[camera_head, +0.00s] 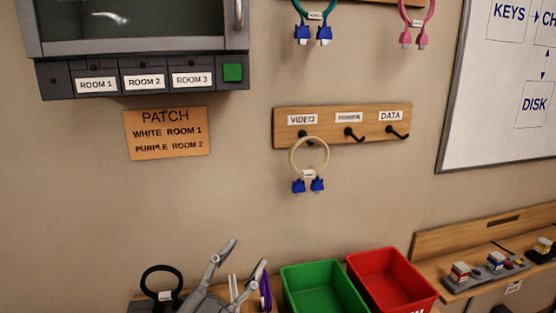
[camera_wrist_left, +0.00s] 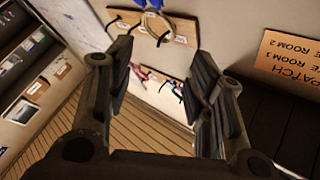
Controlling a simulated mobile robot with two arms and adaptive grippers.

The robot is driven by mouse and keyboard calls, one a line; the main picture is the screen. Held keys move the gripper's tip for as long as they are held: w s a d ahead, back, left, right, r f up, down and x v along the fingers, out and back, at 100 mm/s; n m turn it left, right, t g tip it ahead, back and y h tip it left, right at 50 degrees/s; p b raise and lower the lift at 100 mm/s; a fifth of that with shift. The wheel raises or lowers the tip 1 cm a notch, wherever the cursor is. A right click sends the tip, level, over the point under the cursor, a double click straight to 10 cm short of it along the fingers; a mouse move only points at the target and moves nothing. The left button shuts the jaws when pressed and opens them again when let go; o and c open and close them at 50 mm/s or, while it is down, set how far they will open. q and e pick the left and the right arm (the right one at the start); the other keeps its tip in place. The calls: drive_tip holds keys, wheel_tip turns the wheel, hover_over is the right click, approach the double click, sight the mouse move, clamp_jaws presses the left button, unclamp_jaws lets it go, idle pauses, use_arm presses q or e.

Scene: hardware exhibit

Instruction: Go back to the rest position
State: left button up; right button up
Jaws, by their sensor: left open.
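My left gripper (camera_head: 250,252) is at the bottom of the head view, low in front of the wall, fingers pointing up. Its two fingers are spread with nothing between them. It also shows in the left wrist view (camera_wrist_left: 165,60), open and empty. A cream cable loop (camera_head: 309,157) with blue plugs hangs from the VIDEO hook of a wooden hook board (camera_head: 340,124), above and apart from the gripper. The POWER-like middle label is hard to read; its hook and the DATA hook are empty. My right gripper is not in view.
A green bin (camera_head: 323,288) and a red bin (camera_head: 392,281) stand right of the gripper. A black cable loop (camera_head: 161,272) and a purple cable (camera_head: 265,292) are close beside it. A rack (camera_head: 144,78) with room labels and an orange patch note (camera_head: 167,133) are on the wall.

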use_arm(q)
drive_tip(key=s+a+f+n+g+y, duration=0.3)
drive_tip(key=a+f+n+y, duration=0.25)
drive_tip(key=f, duration=0.45)
drive_tip(key=s+a+f+n+g+y, duration=0.35)
drive_tip(key=a+f+y, duration=0.25)
drive_tip(key=f, duration=0.4)
drive_tip(key=s+a+f+g, duration=0.1)
drive_tip(key=s+f+g, duration=0.45)
drive_tip(key=s, duration=0.55)
drive_tip(key=s+a+f+g, duration=0.1)
drive_tip(key=s+f+g, duration=0.4)
drive_tip(key=s, duration=0.5)
wheel_tip(320, 180, down, 27)
drive_tip(key=s+a+f+g, duration=0.1)
drive_tip(key=s+a+f, duration=0.2)
drive_tip(key=s+f, duration=1.3)
drive_tip(key=shift+s+f, duration=0.15)
drive_tip(key=shift+s, duration=0.75)
